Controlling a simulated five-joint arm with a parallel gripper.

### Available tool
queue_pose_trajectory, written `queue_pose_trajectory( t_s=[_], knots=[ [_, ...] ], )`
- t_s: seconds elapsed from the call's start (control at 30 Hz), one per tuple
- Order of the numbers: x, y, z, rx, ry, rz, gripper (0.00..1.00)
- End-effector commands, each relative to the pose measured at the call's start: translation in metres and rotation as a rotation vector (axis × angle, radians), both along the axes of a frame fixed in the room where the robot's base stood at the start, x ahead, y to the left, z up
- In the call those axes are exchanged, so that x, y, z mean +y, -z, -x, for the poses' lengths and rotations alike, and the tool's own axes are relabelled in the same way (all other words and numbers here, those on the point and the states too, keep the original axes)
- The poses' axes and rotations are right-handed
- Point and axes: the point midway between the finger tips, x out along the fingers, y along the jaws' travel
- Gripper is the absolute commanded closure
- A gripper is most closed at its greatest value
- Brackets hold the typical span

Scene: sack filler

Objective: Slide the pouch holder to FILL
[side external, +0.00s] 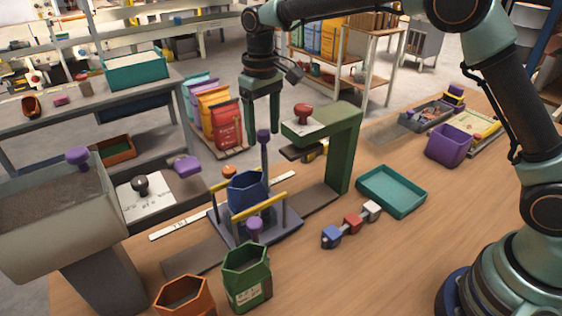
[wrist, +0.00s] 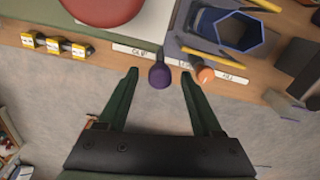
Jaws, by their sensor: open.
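The pouch holder (side external: 284,227) is a blue-grey sled with yellow rails. It stands on the track between the hopper and the green press, and carries an open blue six-sided pouch (side external: 248,192). It has a purple knob on a tall post (side external: 263,136) at the back and a purple knob (side external: 254,228) in front. My gripper (side external: 262,128) is open above the back post. In the wrist view the purple knob (wrist: 159,76) lies between my open fingertips (wrist: 159,73), with a gap on both sides. The pouch also shows there (wrist: 240,30).
A grey hopper (side external: 50,238) stands left, a green press (side external: 345,150) with a red knob right. Orange (side external: 183,296) and green pouches (side external: 246,290) stand in front; a teal tray (side external: 391,207) lies right.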

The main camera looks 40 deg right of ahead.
Motion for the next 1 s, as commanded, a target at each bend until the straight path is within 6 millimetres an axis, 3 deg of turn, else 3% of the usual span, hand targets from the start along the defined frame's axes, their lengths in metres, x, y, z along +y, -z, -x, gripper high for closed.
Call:
queue_pose_trajectory(
  t_s=[0.13,0.3,1.0],
  knots=[
    [0.0,0.0,0.0001,0.001,0.0,0.0,0.37],
    [0.0,-0.0002,0.0001,0.001,0.0,0.0,1.0],
    [0.0,-0.0008,0.0,0.0,0.0,0.0,1.0]
  ],
)
